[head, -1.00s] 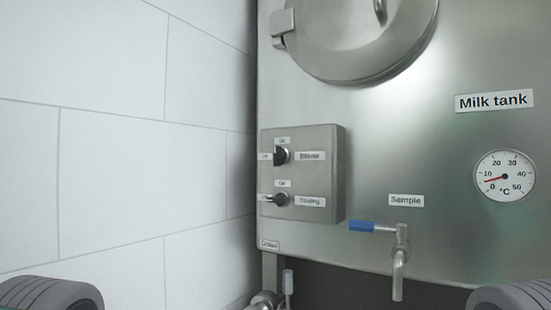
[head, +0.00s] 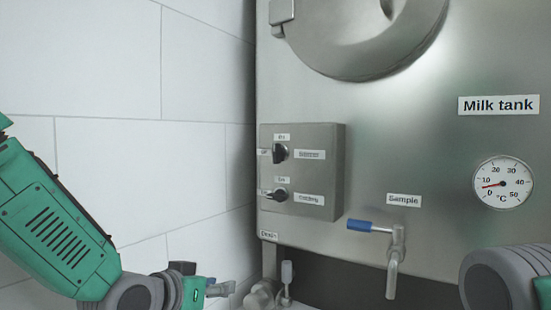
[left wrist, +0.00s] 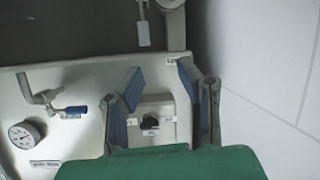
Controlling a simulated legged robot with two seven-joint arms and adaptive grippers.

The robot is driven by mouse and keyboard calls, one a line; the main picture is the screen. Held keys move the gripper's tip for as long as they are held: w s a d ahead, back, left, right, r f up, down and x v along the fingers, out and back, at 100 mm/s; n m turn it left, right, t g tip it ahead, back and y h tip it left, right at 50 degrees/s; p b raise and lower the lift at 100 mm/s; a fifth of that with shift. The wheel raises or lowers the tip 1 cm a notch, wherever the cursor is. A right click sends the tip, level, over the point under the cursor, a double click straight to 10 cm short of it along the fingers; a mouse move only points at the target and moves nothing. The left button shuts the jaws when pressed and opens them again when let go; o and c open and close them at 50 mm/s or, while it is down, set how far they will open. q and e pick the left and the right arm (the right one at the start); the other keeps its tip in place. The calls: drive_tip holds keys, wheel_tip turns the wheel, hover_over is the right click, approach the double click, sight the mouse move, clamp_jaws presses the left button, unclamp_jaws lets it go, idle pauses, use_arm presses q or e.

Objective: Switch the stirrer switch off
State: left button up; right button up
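The stirrer switch (head: 280,153) is the upper black knob on the grey control box (head: 334,170) at the tank's left side. Its handle stands about upright, toward the small label above it. My left gripper (head: 220,288) is low in the head view, below and left of the box, apart from it. In the left wrist view my left gripper (left wrist: 160,68) is open with nothing between its fingers. A black knob (left wrist: 150,122) shows between them, farther off; I cannot tell which of the two it is. My right gripper is out of view.
The cooling switch (head: 277,195) sits just below, its handle pointing left. A sample tap (head: 393,250) with a blue handle (head: 359,225) juts out to the right. A thermometer (head: 503,183) is farther right. A tiled wall (head: 190,80) stands close at the left.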

sight(274, 149)
use_arm(q)
drive_tip(key=d+r+m+t+h+p, duration=0.1)
drive_tip(key=d+r+t+h, duration=0.1)
drive_tip(key=r, duration=1.1)
drive_tip(key=d+r+m+t+h+p, duration=0.1)
drive_tip(key=d+r, duration=0.1)
drive_tip(key=r, duration=1.1)
drive_tip(key=p+x, duration=0.1)
drive_tip(key=x, duration=0.4)
drive_tip(key=p+x, duration=0.1)
drive_tip(key=x, duration=0.3)
drive_tip(key=p+x, duration=0.1)
drive_tip(key=x, duration=0.4)
drive_tip(key=shift+w+a+f, duration=0.1)
drive_tip(key=shift+w, duration=0.3)
clamp_jaws()
